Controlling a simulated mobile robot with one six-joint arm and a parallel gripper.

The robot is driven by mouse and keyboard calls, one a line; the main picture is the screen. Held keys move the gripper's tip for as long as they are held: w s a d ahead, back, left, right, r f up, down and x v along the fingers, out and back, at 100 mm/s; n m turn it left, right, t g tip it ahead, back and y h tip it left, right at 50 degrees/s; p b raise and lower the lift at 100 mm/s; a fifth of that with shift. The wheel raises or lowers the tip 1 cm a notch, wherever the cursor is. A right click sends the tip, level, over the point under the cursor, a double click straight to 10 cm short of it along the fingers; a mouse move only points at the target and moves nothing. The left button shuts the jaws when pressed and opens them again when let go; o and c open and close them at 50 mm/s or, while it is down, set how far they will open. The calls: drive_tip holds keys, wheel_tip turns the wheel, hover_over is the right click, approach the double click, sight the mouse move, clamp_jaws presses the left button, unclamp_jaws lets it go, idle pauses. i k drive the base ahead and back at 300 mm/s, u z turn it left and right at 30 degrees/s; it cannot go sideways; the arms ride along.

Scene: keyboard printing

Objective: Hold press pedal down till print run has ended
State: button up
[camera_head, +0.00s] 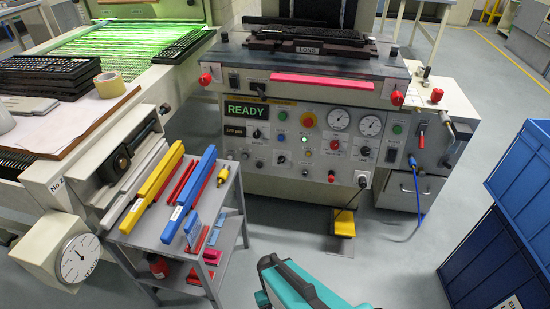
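The press pedal (344,222) is a yellow pedal on the grey floor, below the front of the printing press (290,170). A dark part of it lies against the press base. The press display (247,109) reads READY in green. A teal and dark part of my arm shows at the bottom middle, to the lower left of the pedal and apart from it in the picture. My gripper's fingertips cannot be made out.
A grey tool cart (228,232) with yellow, blue and red tools stands left of the pedal. Blue crates (495,265) are stacked at the right. A blue hose (416,205) hangs to the floor right of the pedal. Floor (400,265) between pedal and crates is clear.

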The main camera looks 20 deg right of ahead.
sight(345, 226)
drive_tip(key=z, duration=0.05)
drive_tip(key=k, duration=1.3)
drive_tip(key=u, duration=0.3)
drive_tip(key=i, duration=0.9)
drive_tip(key=z, duration=0.3)
